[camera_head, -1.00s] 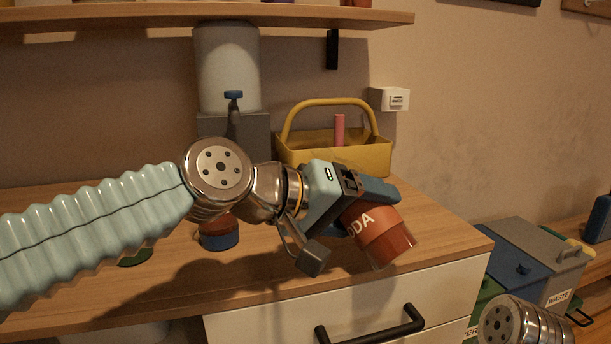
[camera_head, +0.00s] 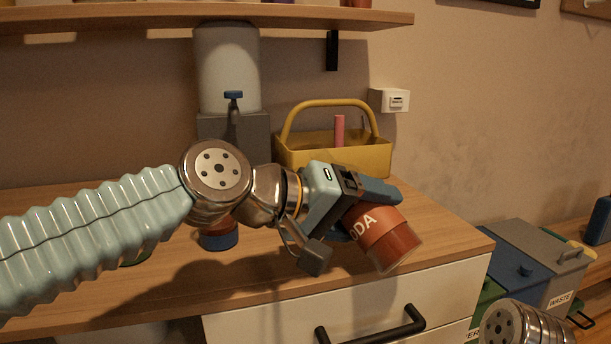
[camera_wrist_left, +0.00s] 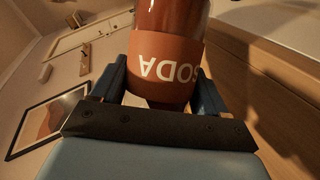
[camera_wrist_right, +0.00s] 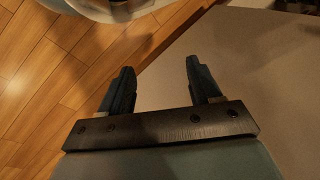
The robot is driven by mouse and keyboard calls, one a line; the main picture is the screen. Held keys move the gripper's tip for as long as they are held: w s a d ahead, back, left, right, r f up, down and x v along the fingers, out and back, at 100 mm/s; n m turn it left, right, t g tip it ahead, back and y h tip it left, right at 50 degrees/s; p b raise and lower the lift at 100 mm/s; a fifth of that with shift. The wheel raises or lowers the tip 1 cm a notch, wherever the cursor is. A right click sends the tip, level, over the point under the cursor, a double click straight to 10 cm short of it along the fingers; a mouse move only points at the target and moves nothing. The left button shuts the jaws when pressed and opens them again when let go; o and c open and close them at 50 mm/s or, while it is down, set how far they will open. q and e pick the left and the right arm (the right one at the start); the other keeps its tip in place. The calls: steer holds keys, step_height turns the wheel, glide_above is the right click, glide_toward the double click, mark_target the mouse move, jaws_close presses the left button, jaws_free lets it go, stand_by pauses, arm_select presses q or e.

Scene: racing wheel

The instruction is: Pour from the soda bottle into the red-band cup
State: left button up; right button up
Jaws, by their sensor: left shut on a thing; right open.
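The soda bottle (camera_head: 384,238), reddish brown with an orange band lettered SODA, is held tilted above the front right of the wooden counter. My left gripper (camera_head: 366,208) is shut on it; in the left wrist view the bottle (camera_wrist_left: 168,62) sits between the two blue fingers (camera_wrist_left: 160,88). The bottle's mouth is hidden. A cup-like thing with a blue band (camera_head: 218,236) stands on the counter behind my left arm, partly covered. I cannot make out a red-band cup. My right gripper (camera_wrist_right: 158,88) is open and empty in the right wrist view.
A yellow caddy (camera_head: 375,157) with a pink stick stands at the back of the counter. A dispenser with a blue tap (camera_head: 228,75) is to its left. A drawer with a black handle (camera_head: 372,328) is below. Bins (camera_head: 535,255) stand on the right.

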arm_select(q)
steer(key=shift+s+d+f+n+b, duration=0.1)
steer(key=shift+f+n+b, duration=0.05)
steer(key=shift+n+b, duration=0.2)
stand_by(0.6)
steer(key=shift+s+d+r+n+g+h+p, duration=0.15)
steer(key=shift+r+n+h+p, duration=0.2)
steer(key=shift+r, duration=0.3)
steer(key=shift+s+r+n+g+h+p, duration=0.15)
steer(key=shift+r+n+h+p, duration=0.2)
steer(key=shift+r, duration=0.3)
stand_by(0.9)
steer(key=shift+w+a+r+n, duration=0.1)
steer(key=shift+w+r+n, duration=0.15)
steer(key=shift+r, duration=0.2)
steer(key=shift+w+a+r+n, duration=0.1)
steer(key=shift+r+n, duration=0.1)
steer(key=shift+r, duration=0.2)
stand_by(2.2)
stand_by(0.8)
